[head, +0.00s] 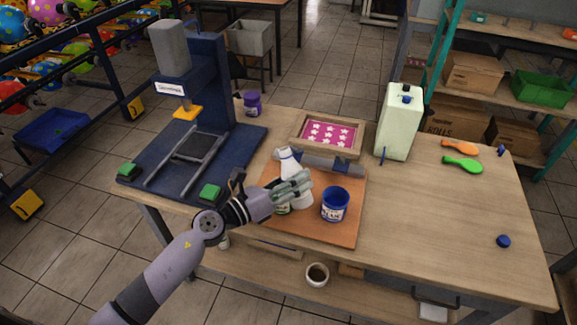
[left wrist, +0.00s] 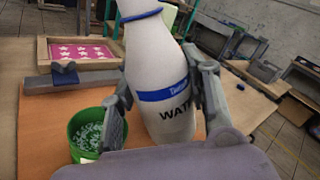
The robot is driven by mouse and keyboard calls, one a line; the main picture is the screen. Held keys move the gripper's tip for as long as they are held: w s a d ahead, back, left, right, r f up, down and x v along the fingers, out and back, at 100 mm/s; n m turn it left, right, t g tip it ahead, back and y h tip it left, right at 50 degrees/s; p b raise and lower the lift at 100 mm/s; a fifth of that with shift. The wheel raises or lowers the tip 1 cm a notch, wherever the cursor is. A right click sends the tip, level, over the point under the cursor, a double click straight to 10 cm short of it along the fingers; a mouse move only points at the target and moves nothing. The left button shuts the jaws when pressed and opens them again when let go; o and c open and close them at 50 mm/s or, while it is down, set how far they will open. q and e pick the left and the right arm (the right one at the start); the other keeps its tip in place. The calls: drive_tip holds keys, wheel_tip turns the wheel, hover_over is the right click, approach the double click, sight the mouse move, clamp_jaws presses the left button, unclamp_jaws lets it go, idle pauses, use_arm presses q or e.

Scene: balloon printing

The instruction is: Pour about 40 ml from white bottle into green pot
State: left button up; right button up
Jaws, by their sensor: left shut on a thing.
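My left gripper (head: 294,186) is shut on the white bottle (head: 289,163), with a finger on each side of its body. The bottle, with blue bands and black lettering, fills the middle of the left wrist view (left wrist: 158,75). Its neck leans a little to the left in both views. I cannot tell whether its base touches the wooden board. The green pot (left wrist: 92,115) stands on the board just left of the bottle, with pale speckled contents. In the head view the gripper hides most of the pot (head: 283,209). My right gripper is not in view.
A blue pot (head: 335,204) stands on the orange-brown board (head: 325,232), right of the bottle. A blue press (head: 205,100) is at the left. A framed pink star screen (head: 328,133) and pale green jug (head: 400,122) stand behind. The table's right part (head: 440,220) is mostly clear.

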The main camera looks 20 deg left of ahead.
use_arm(q)
drive_tip(key=shift+s+d+n+p, duration=0.3)
drive_tip(key=shift+d+n+p, duration=0.15)
drive_tip(key=shift+n, duration=0.55)
drive_tip(key=shift+s+d+f+n, duration=0.15)
drive_tip(key=shift+d+n, duration=0.1)
drive_tip(key=shift+n, duration=0.45)
drive_tip(key=shift+f+n, duration=0.25)
drive_tip(key=shift+n, duration=0.05)
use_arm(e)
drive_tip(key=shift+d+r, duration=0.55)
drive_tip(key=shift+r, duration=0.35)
use_arm(q)
drive_tip(key=shift+s+d+p, duration=0.1)
drive_tip(key=shift+p, duration=0.2)
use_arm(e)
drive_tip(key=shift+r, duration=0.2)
use_arm(q)
drive_tip(key=shift+n, duration=0.4)
drive_tip(key=shift+f, duration=0.1)
drive_tip(key=shift+d, duration=0.1)
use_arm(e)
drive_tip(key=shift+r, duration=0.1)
